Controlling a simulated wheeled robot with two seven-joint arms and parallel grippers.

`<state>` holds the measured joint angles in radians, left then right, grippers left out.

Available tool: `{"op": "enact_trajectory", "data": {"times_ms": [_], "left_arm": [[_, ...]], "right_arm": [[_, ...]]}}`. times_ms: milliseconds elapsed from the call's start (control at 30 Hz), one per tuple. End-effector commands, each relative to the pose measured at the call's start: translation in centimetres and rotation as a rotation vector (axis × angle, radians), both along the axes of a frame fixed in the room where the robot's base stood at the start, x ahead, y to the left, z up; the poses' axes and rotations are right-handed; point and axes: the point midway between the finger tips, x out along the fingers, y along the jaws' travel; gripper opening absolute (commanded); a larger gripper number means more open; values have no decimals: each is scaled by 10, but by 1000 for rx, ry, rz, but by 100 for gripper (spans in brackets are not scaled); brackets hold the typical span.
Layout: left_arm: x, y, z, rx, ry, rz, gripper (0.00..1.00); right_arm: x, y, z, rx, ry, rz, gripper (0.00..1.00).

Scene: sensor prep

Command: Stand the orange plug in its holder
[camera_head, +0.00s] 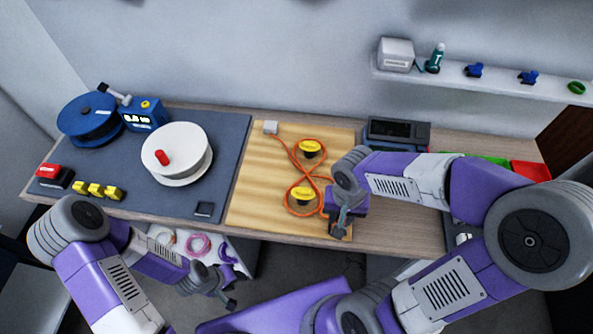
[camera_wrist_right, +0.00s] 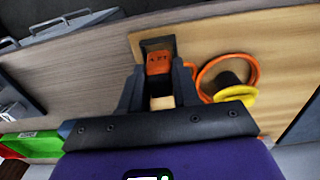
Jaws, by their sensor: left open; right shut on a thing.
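The orange plug (camera_wrist_right: 158,63) shows in the right wrist view between the fingers of my right gripper (camera_wrist_right: 160,85), which is shut on it. A dark square holder (camera_wrist_right: 150,44) lies right at the plug's far end; I cannot tell whether the plug is in it or just above it. In the head view my right gripper (camera_head: 338,230) is over the front right corner of the wooden board (camera_head: 260,190) and hides the plug. The orange cable (camera_head: 291,160) loops in a figure eight around two yellow-topped pegs (camera_head: 309,147). My left gripper (camera_head: 228,300) is open and empty, in front of the table.
A grey mat (camera_head: 120,195) on the left bears a white spool (camera_head: 190,150), a blue spool (camera_head: 85,125) and several yellow blocks (camera_head: 97,190). A dark device (camera_head: 395,130) stands behind my right arm, with green and red bins (camera_head: 530,171) farther right. A shelf (camera_head: 490,84) is above.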

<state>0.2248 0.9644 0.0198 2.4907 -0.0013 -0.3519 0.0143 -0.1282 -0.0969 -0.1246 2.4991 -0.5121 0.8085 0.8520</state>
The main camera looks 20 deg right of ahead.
Motion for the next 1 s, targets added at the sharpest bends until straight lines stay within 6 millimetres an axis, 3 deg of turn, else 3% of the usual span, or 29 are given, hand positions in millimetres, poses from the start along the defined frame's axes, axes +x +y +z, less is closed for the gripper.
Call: {"op": "enact_trajectory", "data": {"times_ms": [1000], "left_arm": [[0, 0, -13, 0, 0, 0, 43]], "right_arm": [[0, 0, -14, 0, 0, 0, 1]]}}
